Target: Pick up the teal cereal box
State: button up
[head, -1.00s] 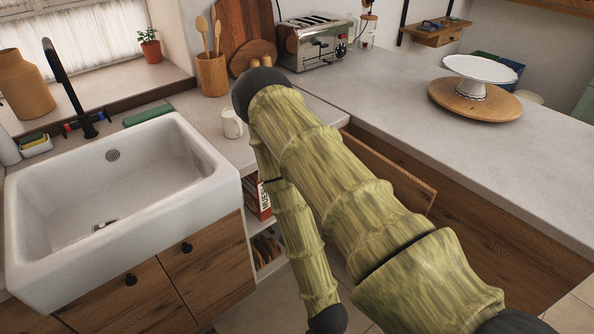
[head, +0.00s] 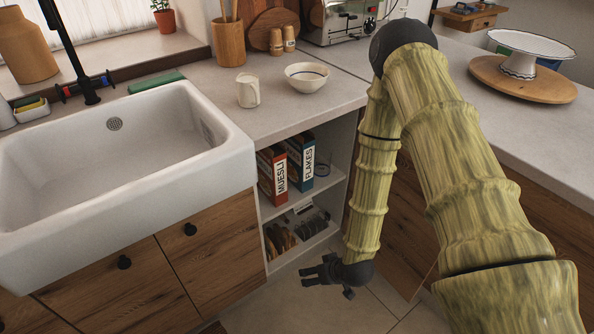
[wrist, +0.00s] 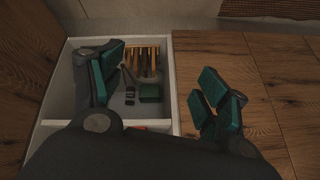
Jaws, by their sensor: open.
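The teal cereal box (head: 302,162), lettered FLAKES, stands upright on the upper level of the open shelf unit in the head view. An orange-red box (head: 272,176) lettered MUESLI stands close at its left. My gripper (head: 304,276) is low in front of the shelf unit, below and apart from the boxes, with its fingers spread and empty. In the wrist view the open fingers (wrist: 157,88) have teal pads and frame part of the white-walled shelf (wrist: 72,75). I cannot make out the teal box in that view.
The counter above carries a white pitcher (head: 248,91) and a bowl (head: 307,77). Wooden cabinet doors (head: 207,258) stand left of the shelf. The floor (head: 275,308) in front is clear.

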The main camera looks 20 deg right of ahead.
jog(key=w+d+f+t+b, duration=0.1)
jog(key=w+t+b, duration=0.2)
jog(key=w+b, duration=0.55)
jog(key=n+t+y+b, duration=0.3)
jog(key=t+b, duration=0.5)
jog(key=b, duration=0.5)
send_near(308, 174)
jog(key=x, duration=0.5)
jog(key=shift+w+a+f, duration=0.1)
jog(key=shift+w+f, duration=0.05)
jog(key=shift+w+y, duration=0.25)
jog(key=shift+y, duration=0.05)
jog(key=b+x, duration=0.1)
jog(key=x, duration=0.3)
jog(key=shift+w+a, duration=0.1)
jog(key=shift+w, duration=0.3)
jog(key=shift+r+b+x, duration=0.15)
jog(key=shift+b+x, duration=0.45)
jog(key=shift+x, duration=0.8)
jog(key=shift+r+b+x, duration=0.1)
jog(key=shift+b+x, duration=0.45)
jog(key=shift+x, duration=0.8)
jog(key=c, duration=1.1)
